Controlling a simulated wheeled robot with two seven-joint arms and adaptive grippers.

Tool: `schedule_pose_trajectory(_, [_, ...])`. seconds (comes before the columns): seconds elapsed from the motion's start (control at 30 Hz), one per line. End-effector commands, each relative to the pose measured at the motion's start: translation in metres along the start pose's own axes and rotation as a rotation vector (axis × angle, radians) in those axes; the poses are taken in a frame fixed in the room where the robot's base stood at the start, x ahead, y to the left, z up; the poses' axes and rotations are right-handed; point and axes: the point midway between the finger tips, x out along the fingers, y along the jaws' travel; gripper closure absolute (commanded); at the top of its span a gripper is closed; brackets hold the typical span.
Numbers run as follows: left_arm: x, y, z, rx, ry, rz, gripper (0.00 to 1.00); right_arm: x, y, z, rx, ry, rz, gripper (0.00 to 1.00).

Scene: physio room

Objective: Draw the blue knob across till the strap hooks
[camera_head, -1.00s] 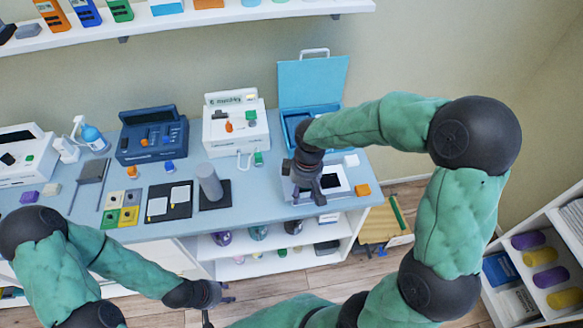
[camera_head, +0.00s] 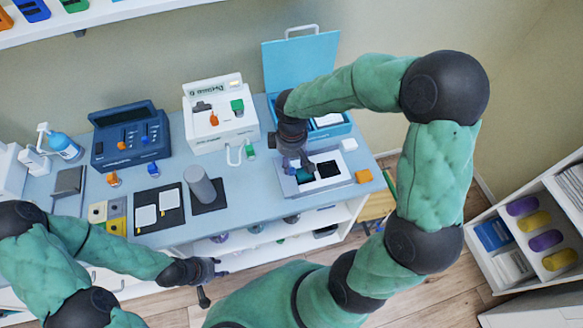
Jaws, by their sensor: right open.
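My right gripper (camera_head: 297,168) is open and points down over a low white case (camera_head: 342,160) at the right end of the counter. The case has dark panels in its top, and the gripper hides its left part. A blue knob (camera_head: 146,140) shows on the front of a navy device (camera_head: 131,136) further left, beside an orange one. I cannot tell whether it is the task's knob. No strap can be made out. My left gripper (camera_head: 212,275) looks open and empty, in front of the counter's front edge and away from these things.
A white device (camera_head: 219,112) and an open light-blue case (camera_head: 300,68) stand at the back. A grey cylinder (camera_head: 199,185) stands on a dark mat at the front. Shelving (camera_head: 540,225) stands at the right.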

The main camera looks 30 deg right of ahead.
Motion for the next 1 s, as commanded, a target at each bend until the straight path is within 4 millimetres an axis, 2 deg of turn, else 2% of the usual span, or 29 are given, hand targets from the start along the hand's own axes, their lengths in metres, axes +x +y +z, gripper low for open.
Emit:
schedule_pose_trajectory(0.1, [0.006, -0.002, 0.000, 0.000, 0.000, 0.000, 0.60, 0.021, 0.000, 0.001, -0.001, -0.002, -0.002, 0.54])
schedule_pose_trajectory(0.23, [0.009, -0.003, 0.000, 0.000, 0.000, 0.000, 0.60, 0.034, 0.000, 0.000, 0.001, -0.001, 0.000, 0.54])
schedule_pose_trajectory(0.4, [0.010, -0.004, -0.001, 0.000, 0.000, 0.000, 0.60, 0.041, 0.000, 0.000, 0.000, 0.001, 0.001, 0.54])
schedule_pose_trajectory(0.67, [0.010, -0.004, -0.001, 0.000, 0.000, 0.000, 0.60, 0.041, 0.000, 0.000, 0.000, 0.001, 0.001, 0.54])
schedule_pose_trajectory(0.83, [0.010, -0.004, -0.001, 0.000, 0.000, 0.000, 0.60, 0.041, 0.000, 0.000, 0.000, 0.002, 0.001, 0.99])
schedule_pose_trajectory(1.0, [0.010, -0.004, -0.001, 0.000, 0.000, 0.000, 0.60, 0.041, 0.000, 0.000, 0.000, 0.001, 0.001, 1.00])
